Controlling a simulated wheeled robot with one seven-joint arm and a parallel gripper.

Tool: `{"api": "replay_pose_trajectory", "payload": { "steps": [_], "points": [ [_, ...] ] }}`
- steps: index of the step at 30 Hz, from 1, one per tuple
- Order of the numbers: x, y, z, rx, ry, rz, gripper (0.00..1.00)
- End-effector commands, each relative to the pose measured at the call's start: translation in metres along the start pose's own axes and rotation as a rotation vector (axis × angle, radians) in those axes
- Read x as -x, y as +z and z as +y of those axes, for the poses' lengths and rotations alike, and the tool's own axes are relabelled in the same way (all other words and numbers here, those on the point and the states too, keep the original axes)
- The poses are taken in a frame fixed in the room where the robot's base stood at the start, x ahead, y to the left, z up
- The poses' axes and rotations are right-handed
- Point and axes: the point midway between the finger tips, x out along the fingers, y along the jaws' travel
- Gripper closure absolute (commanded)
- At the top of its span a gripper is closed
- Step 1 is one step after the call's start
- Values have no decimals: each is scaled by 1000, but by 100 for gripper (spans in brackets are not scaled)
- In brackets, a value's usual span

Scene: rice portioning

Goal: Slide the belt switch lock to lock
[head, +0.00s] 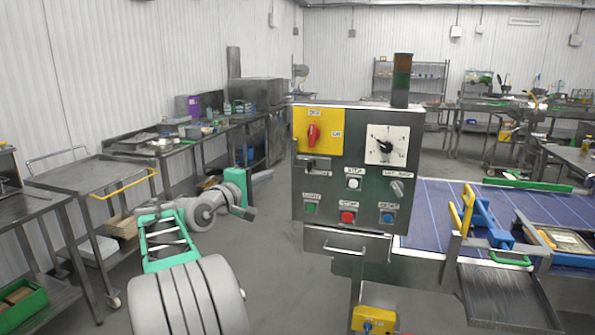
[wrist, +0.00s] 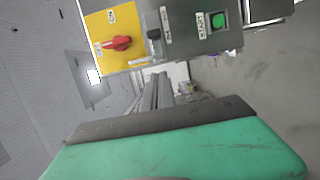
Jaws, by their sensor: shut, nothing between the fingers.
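The belt control panel (head: 350,210) stands upright right of my gripper. The belt switch lock looks like the small dark slider (head: 312,163) below the yellow plate with the red rotary switch (head: 313,134). In the wrist view the dark slider (wrist: 154,34) sits beside a label too small to read, between the red switch (wrist: 117,43) and the green START button (wrist: 220,18). My gripper (head: 268,176) is shut and empty, left of the panel and apart from it, roughly level with the slider. Its green body (wrist: 180,150) fills the bottom of the wrist view.
A drawer handle (head: 342,247) sits under the panel, and a signal tower (head: 401,80) stands on top. A blue conveyor belt (head: 450,205) runs behind it to the right. Metal tables (head: 90,172) line the left. The floor between them and the panel is free.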

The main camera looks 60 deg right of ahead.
Motion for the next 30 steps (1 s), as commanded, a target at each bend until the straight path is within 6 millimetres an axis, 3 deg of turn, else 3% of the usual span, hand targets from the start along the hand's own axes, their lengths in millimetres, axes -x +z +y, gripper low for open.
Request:
{"api": "replay_pose_trajectory", "payload": {
  "steps": [7,19,24,30],
  "points": [
    [-20,0,1,-2,-2,-1,100],
    [-104,3,2,-3,-3,-1,100],
    [-107,30,2,-3,-2,2,100],
    [-109,38,0,-4,-2,5,100]
  ]
}}
